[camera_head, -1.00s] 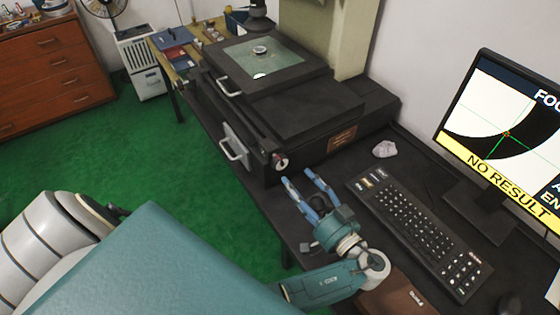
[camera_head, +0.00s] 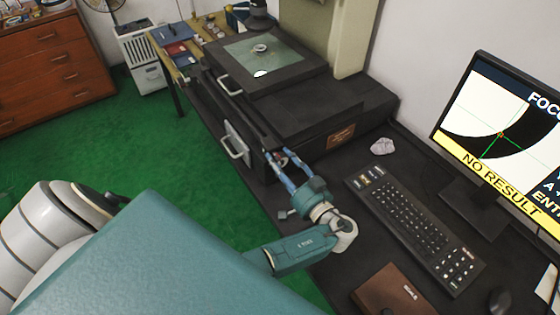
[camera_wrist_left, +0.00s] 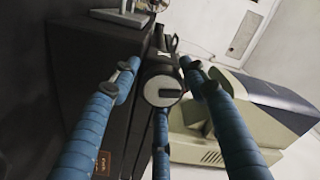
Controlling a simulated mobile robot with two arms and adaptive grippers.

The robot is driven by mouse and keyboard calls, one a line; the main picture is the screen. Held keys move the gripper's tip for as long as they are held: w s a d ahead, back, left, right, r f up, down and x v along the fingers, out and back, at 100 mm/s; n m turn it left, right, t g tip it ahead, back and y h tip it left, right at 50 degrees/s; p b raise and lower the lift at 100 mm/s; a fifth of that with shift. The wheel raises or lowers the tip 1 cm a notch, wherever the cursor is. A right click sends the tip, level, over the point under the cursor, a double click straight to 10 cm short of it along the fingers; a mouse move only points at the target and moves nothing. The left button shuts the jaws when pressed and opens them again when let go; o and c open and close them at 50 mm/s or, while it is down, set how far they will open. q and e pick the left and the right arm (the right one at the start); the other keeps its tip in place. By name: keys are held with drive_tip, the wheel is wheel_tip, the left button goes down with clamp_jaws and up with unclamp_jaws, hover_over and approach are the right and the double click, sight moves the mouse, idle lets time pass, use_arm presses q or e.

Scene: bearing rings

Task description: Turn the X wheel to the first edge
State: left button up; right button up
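The X wheel (camera_head: 281,160) is a small round knob on the near end of the dark measuring machine, mostly hidden by my fingers in the head view. In the left wrist view it is a pale-faced disc (camera_wrist_left: 163,88) with a dark slot, near the middle. My left gripper (camera_head: 276,155) is at the wheel. Its blue fingers are spread around the disc, with gaps visible on both sides; contact cannot be told. The monitor (camera_head: 505,125) shows a black arc, green lines with an orange mark, and a yellow "NO RESULT" band. My right gripper is not in view.
The machine's stage (camera_head: 262,60) holds a small ring on its glass. A keyboard (camera_head: 415,225), a pale crumpled lump (camera_head: 382,146), a brown wallet-like object (camera_head: 395,292) and a mouse (camera_head: 499,300) lie on the dark desk. Green floor lies left of the desk.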

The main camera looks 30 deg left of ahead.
use_arm(q)
drive_tip(key=c, duration=0.6)
drive_tip(key=shift+s+f+m+b, duration=0.15)
drive_tip(key=shift+m+b, duration=0.3)
drive_tip(key=shift+m, duration=0.55)
drive_tip(key=o, duration=1)
drive_tip(key=shift+o, duration=0.8)
drive_tip(key=v, duration=0.7)
drive_tip(key=shift+d, duration=0.15)
drive_tip(key=shift+s, duration=0.1)
